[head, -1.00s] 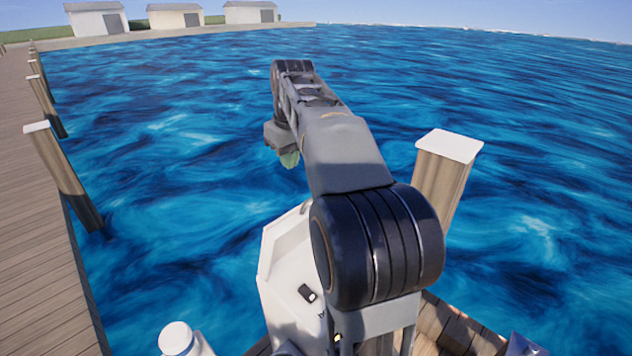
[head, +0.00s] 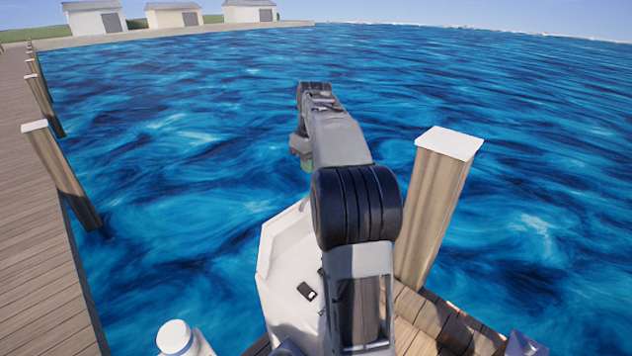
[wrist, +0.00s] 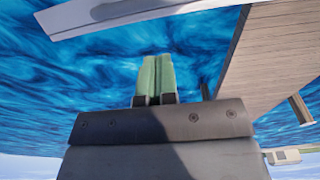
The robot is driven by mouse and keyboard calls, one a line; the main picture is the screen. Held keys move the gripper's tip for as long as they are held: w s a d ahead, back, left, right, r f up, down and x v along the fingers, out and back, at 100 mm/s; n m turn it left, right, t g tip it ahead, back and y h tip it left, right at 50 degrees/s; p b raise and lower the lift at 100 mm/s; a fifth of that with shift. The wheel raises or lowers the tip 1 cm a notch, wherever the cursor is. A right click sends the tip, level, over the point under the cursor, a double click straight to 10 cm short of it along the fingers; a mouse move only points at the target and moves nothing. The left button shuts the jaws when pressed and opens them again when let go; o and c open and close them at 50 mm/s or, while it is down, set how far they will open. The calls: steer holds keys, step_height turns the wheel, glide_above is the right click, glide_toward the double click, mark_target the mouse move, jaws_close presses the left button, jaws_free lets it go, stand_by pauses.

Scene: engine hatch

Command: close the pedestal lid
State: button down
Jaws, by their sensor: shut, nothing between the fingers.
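A white pedestal (head: 284,285) with faceted sides stands at the bottom centre in the head view, partly hidden behind my arm. A small dark fitting sits on its face. I cannot tell the pedestal lid apart from the body there. A pale flat panel (wrist: 130,14) crosses the top of the wrist view; whether it is the lid, I cannot tell. My gripper has green fingers (wrist: 156,78), shut together with nothing between them. They are apart from the pale panel in the picture. In the head view the gripper shows only as a bit of green (head: 307,163) beyond the pedestal.
A wooden post (head: 435,205) with a white cap stands just right of my arm. Wooden decking (head: 440,325) lies at the lower right, and a pier (head: 35,240) runs along the left. A white rounded post (head: 176,338) is at the bottom left. Open water surrounds these.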

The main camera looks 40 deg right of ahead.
steer(key=shift+s+d+f, duration=0.1)
steer(key=shift+s+f, duration=0.3)
steer(key=shift+f, duration=0.3)
steer(key=shift+s+d+f, duration=0.1)
steer(key=shift+s+f, duration=0.3)
steer(key=shift+f, duration=0.25)
steer(key=shift+s+f, duration=0.4)
steer(key=shift+f, duration=0.3)
